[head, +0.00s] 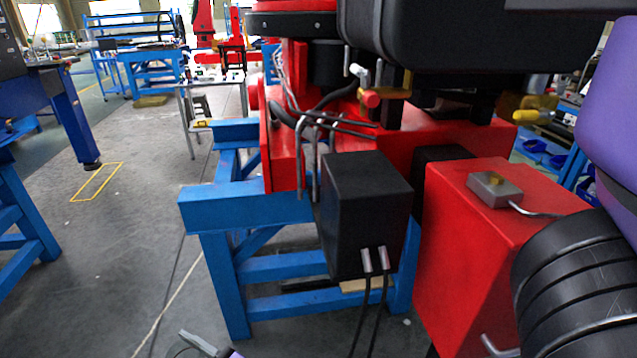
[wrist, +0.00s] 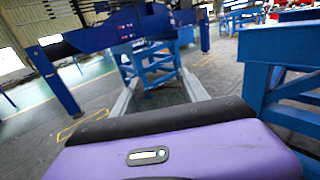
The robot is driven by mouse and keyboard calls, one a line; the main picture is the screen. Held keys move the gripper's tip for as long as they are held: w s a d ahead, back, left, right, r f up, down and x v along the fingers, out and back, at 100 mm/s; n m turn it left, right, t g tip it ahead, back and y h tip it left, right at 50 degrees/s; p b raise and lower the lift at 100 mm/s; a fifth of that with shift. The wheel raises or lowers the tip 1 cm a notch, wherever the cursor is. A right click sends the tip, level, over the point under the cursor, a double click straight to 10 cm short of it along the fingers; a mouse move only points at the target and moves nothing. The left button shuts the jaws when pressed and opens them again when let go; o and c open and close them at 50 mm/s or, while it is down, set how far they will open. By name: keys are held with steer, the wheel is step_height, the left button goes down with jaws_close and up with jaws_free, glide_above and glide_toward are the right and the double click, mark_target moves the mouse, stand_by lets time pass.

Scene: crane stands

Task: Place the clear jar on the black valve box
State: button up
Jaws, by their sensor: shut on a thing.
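The black valve box (head: 362,205) is in the middle of the head view, a dark upright block with a flat, bare top. It stands in front of the red machine, and two cables leave its lower front. My gripper (wrist: 158,80) shows in the wrist view, its two grey fingers apart and shut on the clear jar. The jar is see-through, and its outline can hardly be made out between the fingers. In the head view only a grey finger and a bit of purple show at the bottom edge, low and left of the box.
A red cabinet (head: 475,250) with a small grey box (head: 494,188) on it stands right of the valve box. Bent metal pipes (head: 313,150) rise beside its left edge. A blue stand (head: 250,208) is behind at left. Open floor (head: 120,250) lies further left.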

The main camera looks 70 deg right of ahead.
steer(key=s+d+r+m+g+h+p, duration=0.1)
steer(key=s+d+r+m+g+h, duration=0.2)
steer(key=d+r+m+g+h, duration=0.6)
steer(key=s+d+r+m+g+h+p, duration=0.1)
steer(key=s+d+r+m+g+h, duration=0.3)
steer(key=d+r, duration=1)
steer(key=s+r+m+g+h+p, duration=0.1)
steer(key=s+r+m+g, duration=0.3)
steer(key=s, duration=0.3)
steer(key=s+r+m+g, duration=0.2)
steer(key=s+r+g, duration=0.3)
steer(key=s+g, duration=0.1)
steer(key=shift+m, duration=0.3)
steer(key=p+x, duration=0.1)
steer(key=x, duration=0.5)
steer(key=p+x, duration=0.2)
steer(key=x, duration=0.5)
steer(key=shift+s+d+f, duration=0.2)
steer(key=shift+d+f, duration=0.05)
steer(key=shift+d, duration=0.05)
steer(key=p+x, duration=0.1)
steer(key=x, duration=0.4)
steer(key=shift+s+p, duration=0.15)
steer(key=shift+p, duration=0.25)
steer(key=shift+f, duration=0.8)
